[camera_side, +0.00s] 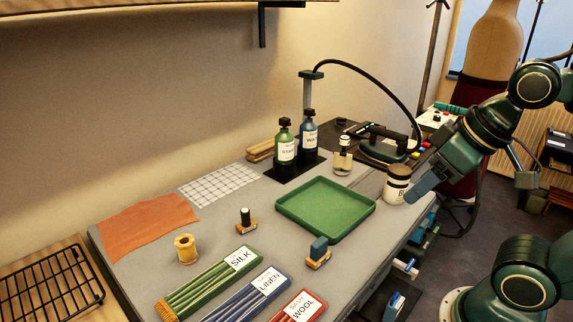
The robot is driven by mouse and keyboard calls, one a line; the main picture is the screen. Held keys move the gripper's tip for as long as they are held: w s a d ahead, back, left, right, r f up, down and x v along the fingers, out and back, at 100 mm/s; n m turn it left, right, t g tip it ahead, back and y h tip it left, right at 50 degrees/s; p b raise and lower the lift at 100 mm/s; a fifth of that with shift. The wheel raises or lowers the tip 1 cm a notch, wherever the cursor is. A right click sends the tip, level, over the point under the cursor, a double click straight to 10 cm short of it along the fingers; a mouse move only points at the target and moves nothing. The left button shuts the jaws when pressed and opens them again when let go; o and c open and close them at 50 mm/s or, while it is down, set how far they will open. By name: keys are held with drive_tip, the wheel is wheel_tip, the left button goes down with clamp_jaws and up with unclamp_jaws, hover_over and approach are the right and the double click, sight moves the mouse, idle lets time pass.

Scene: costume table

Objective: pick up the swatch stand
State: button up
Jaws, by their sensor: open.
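Nothing in view is marked as the swatch stand, and I cannot tell for certain which object it is. One candidate is a small wooden base with an upright blue block (319,248), in front of the green tray. Another small wooden base holds a dark upright piece with a pale top (245,218), left of the tray. My gripper (418,190) is at the right edge of the table, beside a white jar with a brown lid (397,186). It is open, and I see nothing held in it. Its fingers are partly hidden by their own housing.
The green tray (325,207) is empty. Labelled SILK (212,283), LINEN (246,299) and WOOL (298,307) bundles lie at the front. Green (286,150) and blue (308,138) bottles stand behind. A thread spool (186,249) and orange cloth (147,224) are at left.

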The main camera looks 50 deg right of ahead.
drive_tip(key=shift+w+r, duration=0.1)
drive_tip(key=w+d+r, duration=0.3)
drive_tip(key=w+r, duration=0.1)
drive_tip(key=w, duration=0.5)
drive_tip(key=g, duration=0.1)
hover_over(346, 138)
drive_tip(key=s, duration=0.5)
wheel_tip(346, 138, down, 6)
drive_tip(key=shift+w+r, duration=0.1)
drive_tip(key=shift+w, duration=0.1)
drive_tip(key=shift+x, duration=6.9)
drive_tip(key=shift+s, duration=0.15)
